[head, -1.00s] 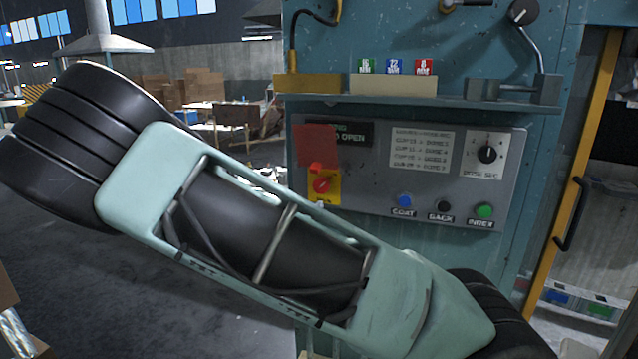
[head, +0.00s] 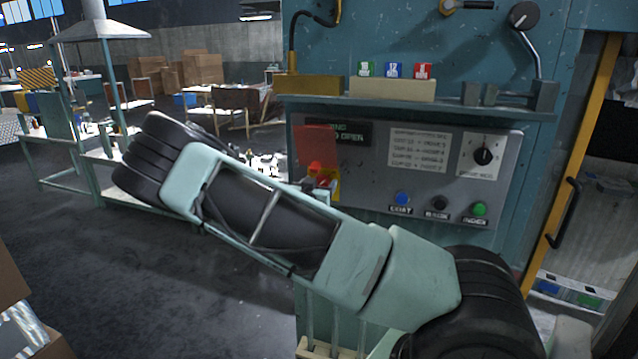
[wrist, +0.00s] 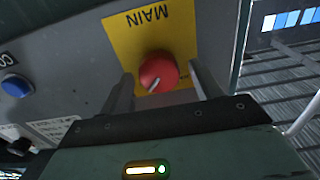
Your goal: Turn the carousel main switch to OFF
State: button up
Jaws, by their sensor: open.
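The main switch is a red rotary knob (wrist: 158,72) on a yellow plate (wrist: 130,35) marked MAIN, seen upside down in the wrist view. A pale pointer line shows on the knob's face. My gripper (wrist: 160,88) is open, with one finger on each side of the knob; I cannot tell whether they touch it. In the head view the switch plate (head: 335,187) is mostly hidden by my arm, below a red translucent flap (head: 316,145) on the grey control panel (head: 375,188). The gripper is hard to make out there.
Blue, black and green buttons sit on the panel to the right, the blue one (head: 402,198) closest to the switch. A dial (head: 484,156) is at upper right. A shelf (head: 420,103) juts out above the panel. Open floor (head: 150,270) lies to the left.

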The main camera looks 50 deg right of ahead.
jog(key=c, duration=0.9)
jog(key=shift+c, duration=0.2)
jog(key=shift+f+n, duration=0.1)
jog(key=shift+n, duration=0.2)
jog(key=n+b, duration=0.2)
jog(key=n, duration=0.1)
jog(key=shift+n, duration=0.3)
jog(key=shift+w+a+f+n+b, duration=0.1)
jog(key=shift+n+b, duration=0.9)
jog(key=shift+n, duration=2.4)
jog(key=shift+w+f+n+b, duration=0.1)
jog(key=shift+n+b, duration=0.85)
jog(key=shift+n, duration=2.45)
